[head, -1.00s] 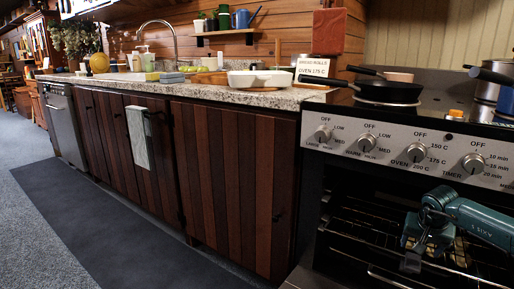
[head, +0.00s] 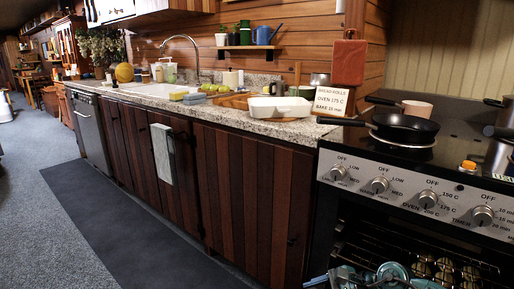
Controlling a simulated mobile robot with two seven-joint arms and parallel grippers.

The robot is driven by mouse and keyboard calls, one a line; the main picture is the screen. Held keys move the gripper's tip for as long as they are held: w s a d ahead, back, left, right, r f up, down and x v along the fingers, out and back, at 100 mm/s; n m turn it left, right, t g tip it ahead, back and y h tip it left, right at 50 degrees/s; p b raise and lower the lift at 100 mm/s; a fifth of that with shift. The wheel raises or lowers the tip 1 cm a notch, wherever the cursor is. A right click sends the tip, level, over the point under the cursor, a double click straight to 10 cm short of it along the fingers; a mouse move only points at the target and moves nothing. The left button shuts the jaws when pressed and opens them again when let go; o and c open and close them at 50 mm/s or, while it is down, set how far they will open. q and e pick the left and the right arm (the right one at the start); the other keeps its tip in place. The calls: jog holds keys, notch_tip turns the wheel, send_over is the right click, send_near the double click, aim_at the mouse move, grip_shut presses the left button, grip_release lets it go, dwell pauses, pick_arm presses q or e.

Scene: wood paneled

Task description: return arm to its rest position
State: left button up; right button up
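Only a small part of my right arm (head: 392,272) shows, as teal pieces at the bottom edge of the head view. It is low in front of the open oven (head: 345,235). The fingers are cut off or too small to make out, so I cannot tell whether this gripper is open or shut. Several round golden rolls (head: 444,265) lie inside the oven, just right of and behind the arm. My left gripper is out of view.
A black pan (head: 404,127) sits on the stove top, with an orange-topped item (head: 467,165) near the knobs. A recipe card (head: 332,100) and white dish (head: 280,107) stand on the counter. A dark mat (head: 130,225) covers clear floor at left.

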jog(key=s+a+r+m+t+y+p, duration=0.1)
jog(key=s+a+r+m+y+p, duration=0.35)
jog(key=a+r+m, duration=0.35)
jog(key=s+a+r+m+t+h+p, duration=0.25)
jog(key=r+m+t+p, duration=0.75)
jog(key=m, duration=1.1)
pick_arm(q)
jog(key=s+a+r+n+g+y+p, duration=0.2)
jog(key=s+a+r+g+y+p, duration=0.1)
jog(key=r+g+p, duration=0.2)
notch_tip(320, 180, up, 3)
jog(key=p, duration=0.4)
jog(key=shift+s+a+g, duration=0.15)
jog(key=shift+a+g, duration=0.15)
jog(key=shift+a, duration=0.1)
pick_arm(e)
jog(key=s+d+m+g+h, duration=0.1)
jog(key=s+d+m+h, duration=0.1)
jog(key=m, duration=0.6)
jog(key=s+d+m+g+h, duration=0.1)
jog(key=s+d+m+h, duration=0.2)
jog(key=s+m, duration=0.4)
jog(key=s+d+f+m+g+h, duration=0.1)
jog(key=s+d+m+h, duration=0.2)
jog(key=m, duration=0.6)
jog(key=shift+s+d+m+g, duration=0.4)
jog(key=shift+s+d, duration=0.55)
jog(key=shift+d, duration=0.05)
